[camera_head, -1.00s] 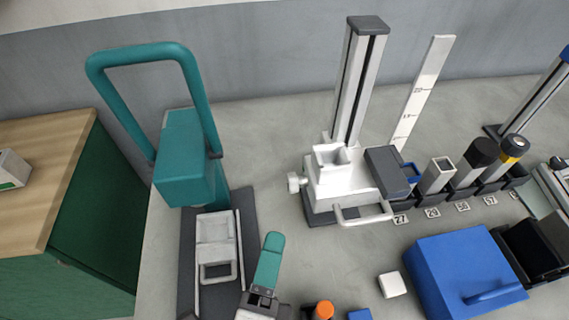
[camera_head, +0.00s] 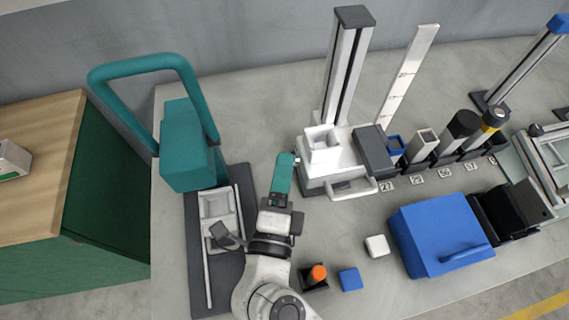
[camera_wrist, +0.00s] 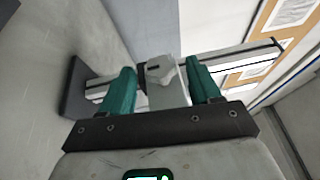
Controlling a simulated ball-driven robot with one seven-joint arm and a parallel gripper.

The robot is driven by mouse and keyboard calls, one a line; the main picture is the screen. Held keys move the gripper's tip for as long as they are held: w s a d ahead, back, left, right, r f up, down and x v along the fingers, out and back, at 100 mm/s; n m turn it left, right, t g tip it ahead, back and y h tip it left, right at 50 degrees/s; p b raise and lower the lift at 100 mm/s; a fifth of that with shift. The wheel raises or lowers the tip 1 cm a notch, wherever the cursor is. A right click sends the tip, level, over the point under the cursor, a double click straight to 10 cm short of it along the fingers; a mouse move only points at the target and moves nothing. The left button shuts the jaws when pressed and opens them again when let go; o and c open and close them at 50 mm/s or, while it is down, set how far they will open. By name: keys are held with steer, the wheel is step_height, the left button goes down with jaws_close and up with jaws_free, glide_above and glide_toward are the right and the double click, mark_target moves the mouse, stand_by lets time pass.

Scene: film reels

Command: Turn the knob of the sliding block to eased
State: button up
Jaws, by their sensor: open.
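The sliding block (camera_head: 340,155) is a white carriage with a cup on top and a looped handle in front, at the foot of a grey column. In the head view my gripper (camera_head: 286,158) has its teal fingers at the block's left side, where they largely hide the knob. In the wrist view the light grey lobed knob (camera_wrist: 163,71) shows between the two teal fingers of my gripper (camera_wrist: 163,84). The fingers are open, one on each side of it, with visible gaps. I cannot read the knob's setting.
A teal press (camera_head: 187,145) stands at the left on a dark base. An upright scale (camera_head: 408,75) stands behind the block, and a row of holders (camera_head: 425,148) is to its right. A blue box (camera_head: 440,235), white cube (camera_head: 377,246) and orange-topped peg (camera_head: 318,273) are in front.

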steer(key=shift+w+d, duration=0.1)
steer(key=shift+w, duration=0.4)
